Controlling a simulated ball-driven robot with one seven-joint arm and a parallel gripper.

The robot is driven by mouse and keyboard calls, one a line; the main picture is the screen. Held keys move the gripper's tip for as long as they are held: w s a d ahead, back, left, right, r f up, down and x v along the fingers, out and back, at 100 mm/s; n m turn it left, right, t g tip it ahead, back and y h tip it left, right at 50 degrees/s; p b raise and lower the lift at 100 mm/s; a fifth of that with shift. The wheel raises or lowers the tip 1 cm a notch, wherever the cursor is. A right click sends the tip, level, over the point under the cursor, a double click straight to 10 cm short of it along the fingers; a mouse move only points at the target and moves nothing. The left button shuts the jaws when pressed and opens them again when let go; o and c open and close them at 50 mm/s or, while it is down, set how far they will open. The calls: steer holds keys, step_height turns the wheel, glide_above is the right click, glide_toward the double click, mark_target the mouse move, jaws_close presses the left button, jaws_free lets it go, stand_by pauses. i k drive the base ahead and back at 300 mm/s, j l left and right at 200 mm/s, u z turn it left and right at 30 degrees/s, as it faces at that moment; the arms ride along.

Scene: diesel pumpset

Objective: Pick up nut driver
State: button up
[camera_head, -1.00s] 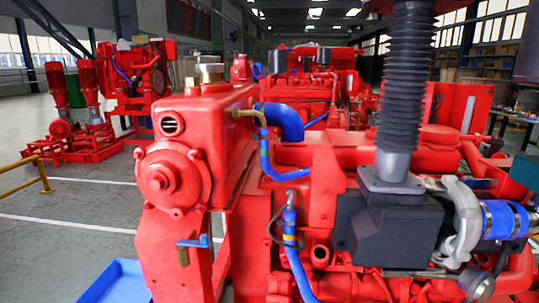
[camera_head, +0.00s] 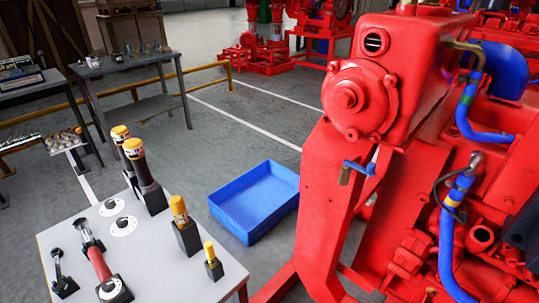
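A small grey table (camera_head: 165,268) at the lower left holds several tools. Two yellow-handled tools stand upright in black blocks near its right side: a larger one (camera_head: 179,208) and a smaller one (camera_head: 209,250). Either could be the nut driver; I cannot tell which, as their shafts are hidden in the blocks. Two taller dark cylinders with yellow tops (camera_head: 134,149) stand behind them. A red-handled tool (camera_head: 98,262) lies at the table's left, next to a small black tool (camera_head: 60,276). My gripper is not in view.
The red diesel pumpset (camera_head: 350,180) fills the right side. An empty-looking blue bin (camera_head: 256,203) sits on the floor between it and the table. Another grey table (camera_head: 128,66) and a yellow rail (camera_head: 190,72) stand farther back. Open floor lies beyond the bin.

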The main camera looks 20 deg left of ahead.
mark_target(180, 212)
steer(key=u, duration=1.1)
steer(key=i+l+u, duration=0.1)
steer(key=l+u, duration=1.05)
steer(key=i+l, duration=0.05)
